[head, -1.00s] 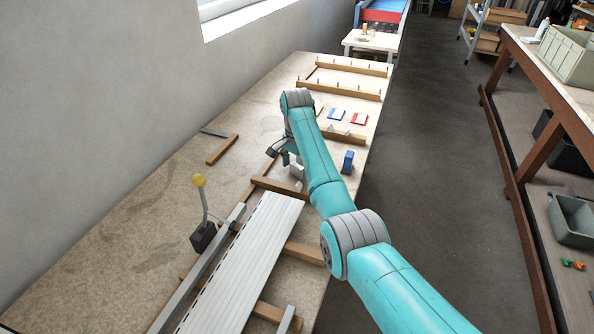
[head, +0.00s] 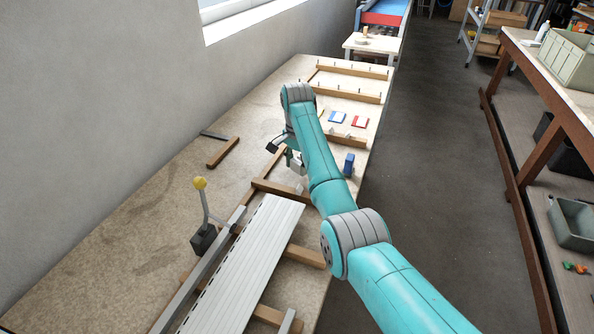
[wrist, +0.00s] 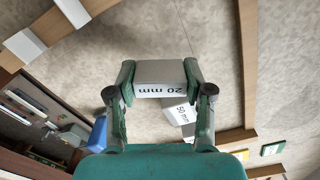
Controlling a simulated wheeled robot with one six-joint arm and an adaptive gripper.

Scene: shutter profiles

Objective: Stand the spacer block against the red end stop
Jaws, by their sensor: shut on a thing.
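My gripper (wrist: 160,88) is shut on a grey spacer block (wrist: 160,72) marked "20 mm", with a green-padded finger at each side. In the head view my gripper (head: 284,152) is partly hidden by my arm, and only a little of the held block (head: 298,160) shows. The block appears raised above the bench in the wrist view. A second grey block (wrist: 181,113) marked "50 mm" sits on the bench behind it, partly hidden. I cannot make out the red end stop with certainty in either view.
Wooden rails (wrist: 249,60) lie on the bench. A white slatted panel (head: 248,262) and a lever with a yellow knob (head: 200,184) are in front. A blue object (head: 349,163) stands near the right edge.

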